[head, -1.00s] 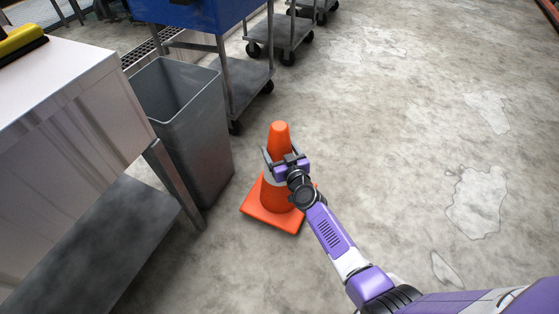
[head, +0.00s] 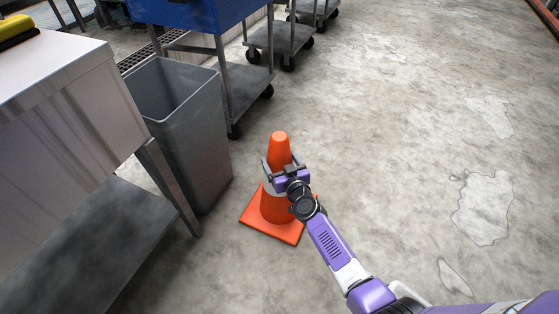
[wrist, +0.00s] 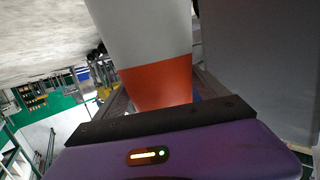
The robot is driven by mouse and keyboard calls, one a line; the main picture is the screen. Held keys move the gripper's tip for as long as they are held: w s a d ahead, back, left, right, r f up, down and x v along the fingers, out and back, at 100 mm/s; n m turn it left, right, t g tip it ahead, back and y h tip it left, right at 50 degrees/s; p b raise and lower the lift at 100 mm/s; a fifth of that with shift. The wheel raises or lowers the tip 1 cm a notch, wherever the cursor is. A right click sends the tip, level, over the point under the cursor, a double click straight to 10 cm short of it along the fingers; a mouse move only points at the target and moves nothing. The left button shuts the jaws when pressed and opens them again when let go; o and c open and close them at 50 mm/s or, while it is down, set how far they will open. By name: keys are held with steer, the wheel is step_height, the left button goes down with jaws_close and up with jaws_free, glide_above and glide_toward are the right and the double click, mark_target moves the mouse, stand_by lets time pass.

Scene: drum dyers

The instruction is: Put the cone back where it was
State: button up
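The orange cone (head: 279,150) with a white band stands upright in the middle of the head view. Its square orange base (head: 272,231) is at or just above the floor; I cannot tell which. My gripper (head: 280,168) reaches it from the lower right, with a finger on each side of its upper body, and appears shut on it. In the wrist view the cone's white and orange surface (wrist: 155,80) fills the space between the fingers, upside down. The cone's right side is partly hidden by my gripper.
A grey bin (head: 190,140) stands left of the cone, beside a metal table (head: 70,100). Behind are a blue-topped cart (head: 245,85) and another wheeled cart (head: 282,40). The concrete floor (head: 400,130) to the right is open.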

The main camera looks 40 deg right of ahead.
steer(key=shift+o, duration=1.3)
steer(key=shift+s+r, duration=0.1)
steer(key=shift+r, duration=0.05)
steer(key=s+a+r+n+y+p, duration=0.1)
steer(key=s+a+r, duration=0.1)
steer(key=s+a, duration=0.55)
steer(key=s+a+r+n+y+p, duration=0.1)
steer(key=s+a+r+p, duration=0.2)
steer(key=s, duration=0.7)
steer(key=s+a+r+y, duration=0.1)
steer(key=s+a+r, duration=0.1)
steer(key=s+a, duration=0.55)
steer(key=s+a+r+n+y, duration=0.1)
steer(key=s+a+r, duration=0.2)
steer(key=s+r, duration=0.4)
steer(key=s+a+r+n+y, duration=0.2)
steer(key=s+a+r, duration=0.2)
steer(key=s+r, duration=0.4)
steer(key=shift+r+t+y, duration=0.3)
steer(key=shift+r, duration=0.45)
